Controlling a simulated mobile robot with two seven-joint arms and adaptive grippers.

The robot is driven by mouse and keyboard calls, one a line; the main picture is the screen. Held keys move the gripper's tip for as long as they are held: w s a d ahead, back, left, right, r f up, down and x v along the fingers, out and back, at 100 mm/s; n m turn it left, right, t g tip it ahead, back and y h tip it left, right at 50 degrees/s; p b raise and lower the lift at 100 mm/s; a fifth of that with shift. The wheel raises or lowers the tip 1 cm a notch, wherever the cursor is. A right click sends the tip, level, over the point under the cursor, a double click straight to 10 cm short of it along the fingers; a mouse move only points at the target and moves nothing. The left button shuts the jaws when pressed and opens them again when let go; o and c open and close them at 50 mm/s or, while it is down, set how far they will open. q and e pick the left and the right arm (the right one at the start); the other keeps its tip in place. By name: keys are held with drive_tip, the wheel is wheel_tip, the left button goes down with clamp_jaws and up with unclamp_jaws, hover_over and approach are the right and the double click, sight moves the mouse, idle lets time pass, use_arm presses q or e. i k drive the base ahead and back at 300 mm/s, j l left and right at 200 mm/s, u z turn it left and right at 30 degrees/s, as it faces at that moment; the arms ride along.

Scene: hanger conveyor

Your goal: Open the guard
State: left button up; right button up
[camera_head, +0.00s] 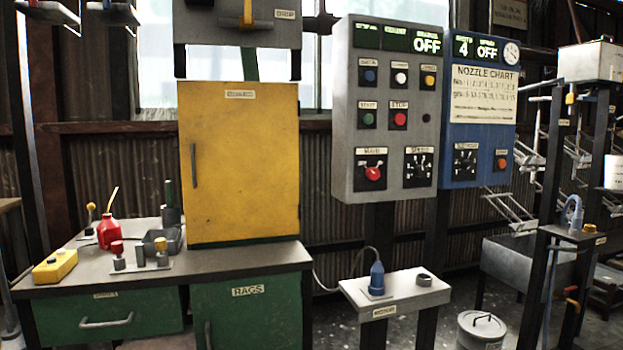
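No part in view is clearly marked as the guard. A large yellow panel (240,160) stands upright at the back of the workbench, flush and shut, with a dark vertical handle (194,165) near its left edge. Its small label at the top is too small to read. A grey box (235,28) with a yellow lever hangs above it. The grey control panel (345,140) to the right carries several buttons, a red knob (373,172) and a display reading OFF. Neither of my grippers shows in this view.
The workbench (150,275) holds a yellow box (55,266), a red oil can (109,232) and small parts. A small stand (415,292) with a blue plug (377,278), a lidded bin (481,329) and a blue panel (478,165) are to the right.

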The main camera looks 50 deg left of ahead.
sight(239, 147)
drive_tip(key=u, duration=1.95)
